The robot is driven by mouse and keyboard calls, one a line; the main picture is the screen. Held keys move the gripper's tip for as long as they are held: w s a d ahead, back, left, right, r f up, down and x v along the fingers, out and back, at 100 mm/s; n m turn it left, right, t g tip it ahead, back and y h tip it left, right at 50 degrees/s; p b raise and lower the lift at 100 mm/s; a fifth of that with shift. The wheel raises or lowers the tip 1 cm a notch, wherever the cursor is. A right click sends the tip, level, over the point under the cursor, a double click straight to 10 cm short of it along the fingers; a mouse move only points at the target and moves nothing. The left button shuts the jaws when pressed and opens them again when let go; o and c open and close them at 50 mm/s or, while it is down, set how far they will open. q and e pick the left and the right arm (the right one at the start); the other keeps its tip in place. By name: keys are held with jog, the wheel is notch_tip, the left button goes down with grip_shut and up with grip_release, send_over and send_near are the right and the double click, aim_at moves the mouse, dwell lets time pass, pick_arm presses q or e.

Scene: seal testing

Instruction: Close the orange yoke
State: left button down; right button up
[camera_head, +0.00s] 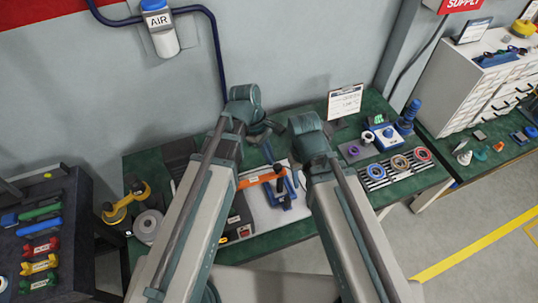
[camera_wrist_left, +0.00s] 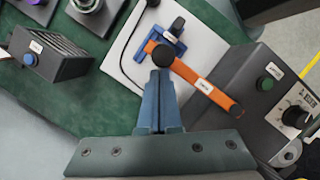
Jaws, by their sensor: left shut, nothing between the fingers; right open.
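The orange yoke (camera_head: 262,178) is a flat bar across the white plate in the head view. In the left wrist view the orange yoke (camera_wrist_left: 207,88) runs from a grey box to a small blue clamp (camera_wrist_left: 170,42). A round dark knob (camera_wrist_left: 163,55) sits at its clamp end. The blue clamp (camera_head: 284,192) also shows in the head view. My left gripper (camera_wrist_left: 160,75) is shut and empty, its blue fingertips close to the knob; I cannot tell whether they touch. My right gripper is not clearly visible, apparently hidden behind its arm.
The grey box (camera_wrist_left: 245,85) with a green button stands beside the yoke's other end. A finned dark block (camera_wrist_left: 50,52) is nearby. My two forearms cover much of the green bench (camera_head: 280,240). Rings on a rack (camera_head: 398,163) stand to the right.

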dwell(0.4)
pick_arm(q)
jog(key=p+v, duration=0.9)
jog(key=v, duration=0.1)
jog(key=shift+w+d+p, duration=0.2)
jog(key=shift+w+p, duration=0.1)
